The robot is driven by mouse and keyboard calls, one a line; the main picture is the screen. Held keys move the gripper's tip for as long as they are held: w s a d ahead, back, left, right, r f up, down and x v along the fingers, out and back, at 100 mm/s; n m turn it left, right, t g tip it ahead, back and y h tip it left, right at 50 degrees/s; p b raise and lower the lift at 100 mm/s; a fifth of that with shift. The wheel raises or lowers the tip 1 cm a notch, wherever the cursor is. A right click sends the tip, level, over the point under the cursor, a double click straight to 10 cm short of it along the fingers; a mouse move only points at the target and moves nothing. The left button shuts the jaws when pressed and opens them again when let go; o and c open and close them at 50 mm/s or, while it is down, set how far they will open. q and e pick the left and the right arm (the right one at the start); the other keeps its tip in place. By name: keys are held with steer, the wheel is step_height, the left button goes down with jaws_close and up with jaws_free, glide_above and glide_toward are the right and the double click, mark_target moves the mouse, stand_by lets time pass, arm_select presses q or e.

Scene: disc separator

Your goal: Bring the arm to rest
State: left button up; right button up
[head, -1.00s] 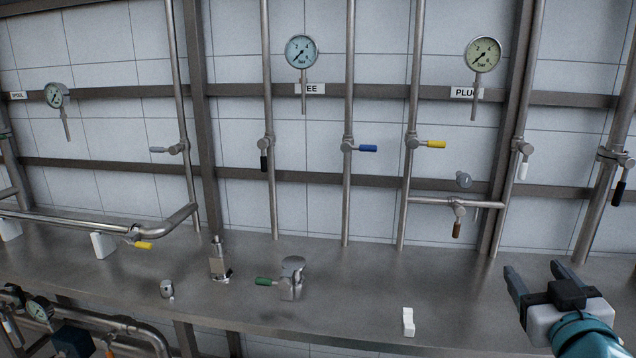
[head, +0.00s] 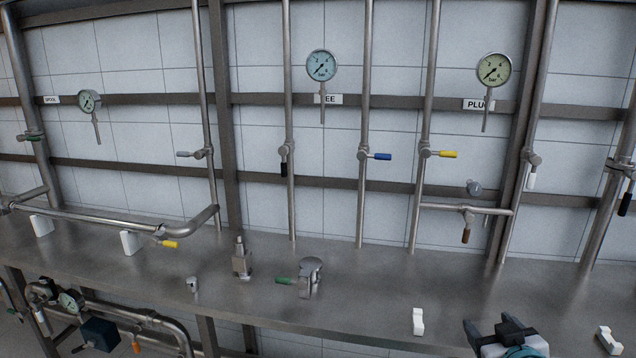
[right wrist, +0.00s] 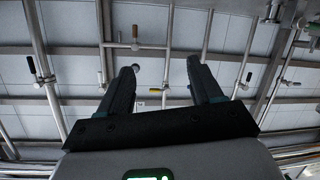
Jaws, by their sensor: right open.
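My right gripper (head: 493,328) is at the bottom right of the head view, low over the front edge of the bench. Its two dark fingers stand apart with nothing between them. In the right wrist view the open fingers (right wrist: 164,80) point toward the pipe wall, with clear space between the tips. A white block (head: 418,321) stands on the bench to the left of this gripper, apart from it. Another white block (head: 608,340) lies to its right. My left gripper is not in the head view.
The steel bench (head: 370,290) carries a green-handled valve (head: 309,276), an upright metal fitting (head: 241,259) and a small round part (head: 192,284). Behind it are vertical pipes with valve levers and gauges (head: 321,65). A pipe run with a yellow lever (head: 169,244) crosses the left side.

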steer(key=s+a+f+n+g+y+p, duration=0.1)
steer(key=s+a+f+g+y+p, duration=0.15)
steer(key=a+f, duration=0.45)
steer(key=s+a+f+g+y+p, duration=0.1)
steer(key=s+a+f+g+p, duration=0.15)
steer(key=f, duration=0.95)
steer(key=s+a+f+m+g, duration=0.1)
steer(key=s+a+f+g, duration=0.2)
steer(key=s, duration=0.3)
steer(key=s+a+f+m+g+y+p, duration=0.1)
steer(key=s+a+f+g, duration=0.2)
steer(key=s+f, duration=0.2)
steer(key=s+a+f+m+g+y, duration=0.1)
steer(key=s+a+f+m+g, duration=0.1)
steer(key=s, duration=0.7)
step_height(320, 180, down, 3)
steer(key=shift+s+a+r+g, duration=0.15)
steer(key=shift+a+g, duration=0.45)
steer(key=shift+a, duration=0.5)
steer(key=shift+y, duration=0.25)
